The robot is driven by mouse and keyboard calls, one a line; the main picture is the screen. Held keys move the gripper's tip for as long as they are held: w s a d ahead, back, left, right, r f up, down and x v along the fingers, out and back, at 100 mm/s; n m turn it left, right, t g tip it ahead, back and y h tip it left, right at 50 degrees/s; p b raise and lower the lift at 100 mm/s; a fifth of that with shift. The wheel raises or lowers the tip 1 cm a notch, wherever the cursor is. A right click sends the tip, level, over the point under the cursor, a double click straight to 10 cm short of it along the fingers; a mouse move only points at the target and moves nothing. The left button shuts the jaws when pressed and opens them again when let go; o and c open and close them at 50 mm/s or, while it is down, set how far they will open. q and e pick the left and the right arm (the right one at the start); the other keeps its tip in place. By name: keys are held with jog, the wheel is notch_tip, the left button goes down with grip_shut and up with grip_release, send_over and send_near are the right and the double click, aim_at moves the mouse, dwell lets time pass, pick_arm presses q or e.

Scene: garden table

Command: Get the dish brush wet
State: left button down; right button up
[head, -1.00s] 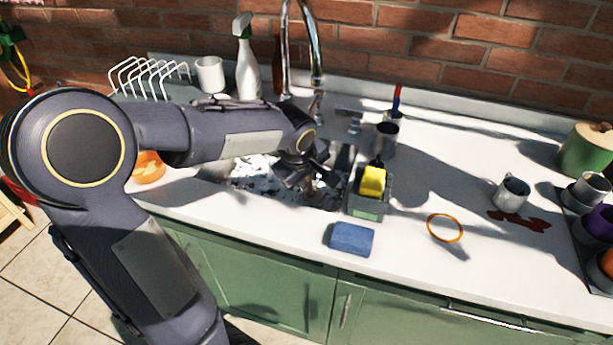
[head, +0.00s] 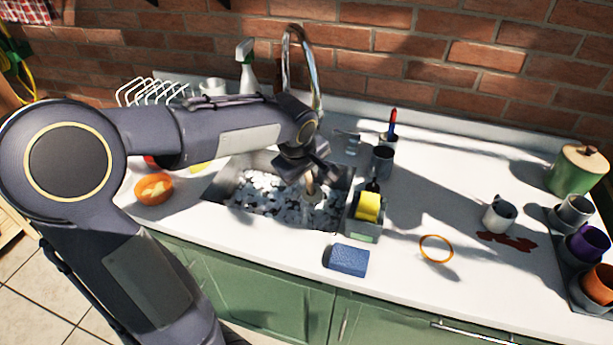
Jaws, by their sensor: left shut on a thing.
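The sink (head: 228,186) is set in the white counter and holds a white-and-dark speckled mass. My left gripper (head: 311,174) is over the right part of the sink, below the faucet (head: 316,82). It is shut on a small pale, wood-coloured piece (head: 311,186), which appears to be the dish brush; the gripper hides most of it, and I cannot tell whether it touches the sink's contents. No stream from the faucet is discernible. My right gripper is not in view.
A caddy (head: 364,231) with a yellow sponge (head: 368,206) stands at the sink's right edge, a grey cup (head: 382,162) behind it. A spray bottle (head: 247,72) stands behind my arm.

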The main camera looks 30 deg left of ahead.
pick_arm(q)
notch_tip(320, 180, up, 6)
jog(key=p, duration=0.4)
jog(key=shift+r, duration=0.25)
dwell(0.6)
